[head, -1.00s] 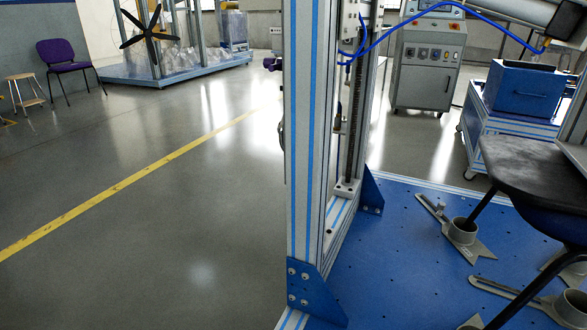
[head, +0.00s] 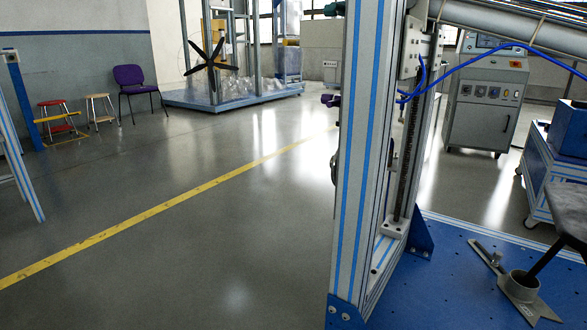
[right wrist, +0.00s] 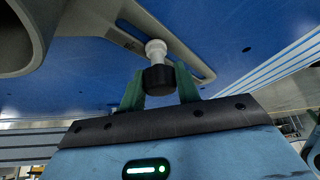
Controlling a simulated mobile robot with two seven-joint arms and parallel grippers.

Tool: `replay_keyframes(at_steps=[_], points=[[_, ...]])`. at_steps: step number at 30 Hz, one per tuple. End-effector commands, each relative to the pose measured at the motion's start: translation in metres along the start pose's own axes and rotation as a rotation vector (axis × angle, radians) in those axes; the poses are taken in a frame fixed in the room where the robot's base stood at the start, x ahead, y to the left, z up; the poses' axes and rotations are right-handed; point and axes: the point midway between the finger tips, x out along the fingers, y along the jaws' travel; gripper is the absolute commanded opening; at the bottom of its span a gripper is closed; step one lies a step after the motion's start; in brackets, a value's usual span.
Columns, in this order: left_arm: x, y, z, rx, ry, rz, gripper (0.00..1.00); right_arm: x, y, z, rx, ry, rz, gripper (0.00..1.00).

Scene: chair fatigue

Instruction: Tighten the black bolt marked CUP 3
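In the right wrist view a black bolt head (right wrist: 158,79) on a pale round shank stands at the slot of a grey cup's foot plate (right wrist: 190,62). My right gripper's green fingers (right wrist: 160,88) lie along both sides of the black head, with no clear gap, so it looks shut on it. I can read no CUP 3 mark. Part of a round grey cup (right wrist: 38,25) fills the top left corner. In the head view a grey cup (head: 519,285) with a slotted foot holds a chair leg on the blue base plate (head: 455,270). Neither gripper shows in the head view.
A tall aluminium post (head: 365,150) with blue stripes rises from the plate. A grey control cabinet (head: 487,100) and a blue cart (head: 555,165) stand behind. A purple chair (head: 135,85) and stools (head: 100,107) are far left. The floor left of the post is open.

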Motion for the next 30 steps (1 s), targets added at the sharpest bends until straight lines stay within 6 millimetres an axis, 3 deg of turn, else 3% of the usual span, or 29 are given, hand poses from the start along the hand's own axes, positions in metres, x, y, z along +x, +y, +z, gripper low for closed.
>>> replay_keyframes(at_steps=[3,21,30], points=[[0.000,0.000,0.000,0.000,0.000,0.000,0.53,0.000,0.000,0.000,0.001,0.000,0.000,0.08],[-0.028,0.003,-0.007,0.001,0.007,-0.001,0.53,-0.001,-0.001,-0.001,0.293,0.001,0.161,0.08],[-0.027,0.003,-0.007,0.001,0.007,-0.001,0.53,0.000,-0.001,0.000,0.310,-0.001,0.168,0.08]])
